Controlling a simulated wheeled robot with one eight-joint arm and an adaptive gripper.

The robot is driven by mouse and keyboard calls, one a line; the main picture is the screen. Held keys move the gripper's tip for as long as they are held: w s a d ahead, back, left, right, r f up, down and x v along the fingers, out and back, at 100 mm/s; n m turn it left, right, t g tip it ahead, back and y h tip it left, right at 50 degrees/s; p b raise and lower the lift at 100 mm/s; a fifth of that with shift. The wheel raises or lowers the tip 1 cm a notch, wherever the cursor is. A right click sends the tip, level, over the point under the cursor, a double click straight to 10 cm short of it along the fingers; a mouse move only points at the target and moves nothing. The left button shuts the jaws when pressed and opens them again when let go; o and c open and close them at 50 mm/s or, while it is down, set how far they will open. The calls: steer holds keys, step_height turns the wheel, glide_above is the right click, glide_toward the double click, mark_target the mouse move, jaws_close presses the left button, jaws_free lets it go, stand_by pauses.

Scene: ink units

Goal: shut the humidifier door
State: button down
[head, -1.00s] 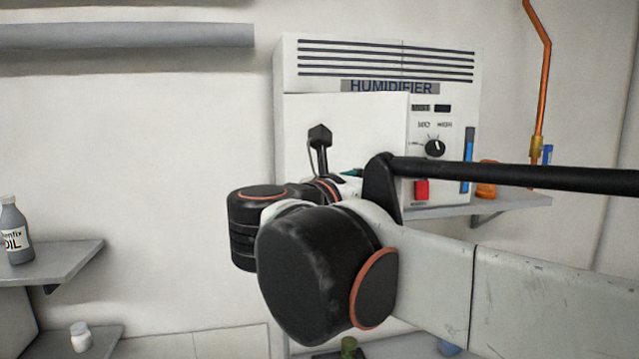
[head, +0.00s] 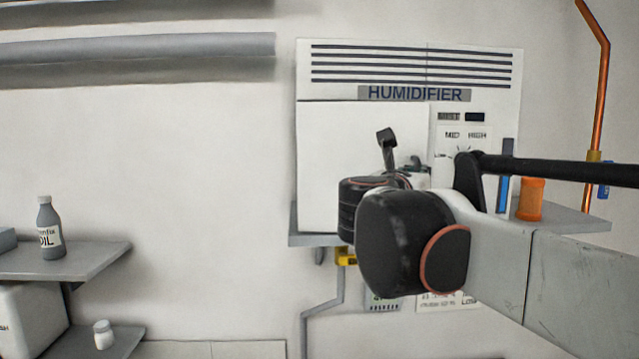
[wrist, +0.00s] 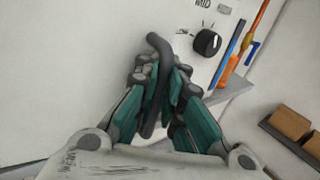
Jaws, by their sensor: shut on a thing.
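The white humidifier (head: 508,75) stands on a grey wall shelf, with vents and a name label along its top. Its plain white door (head: 335,140) covers the left part of the front. The door's top edge lies just under the label, and it looks flush or nearly so; any small gap cannot be told. The dark door handle (head: 387,140) also shows in the wrist view (wrist: 158,48). My gripper (wrist: 162,78), with teal fingers, is shut on this handle. In the head view my arm hides most of the gripper and the door's lower right.
A dark knob (wrist: 207,42) sits right of the door. An orange container (head: 530,198) stands on the shelf (head: 575,217) at right, near a copper pipe (head: 598,90). At left, a bottle (head: 49,230) and a small white jar (head: 103,334) stand on shelves.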

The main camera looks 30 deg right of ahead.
steer(key=shift+w+d, duration=0.85)
steer(key=shift+w, duration=0.3)
steer(key=shift+w+d, duration=0.1)
steer(key=shift+w, duration=0.05)
steer(key=c, duration=2)
jaws_free()
steer(key=shift+a, duration=0.25)
steer(key=v, duration=1.2)
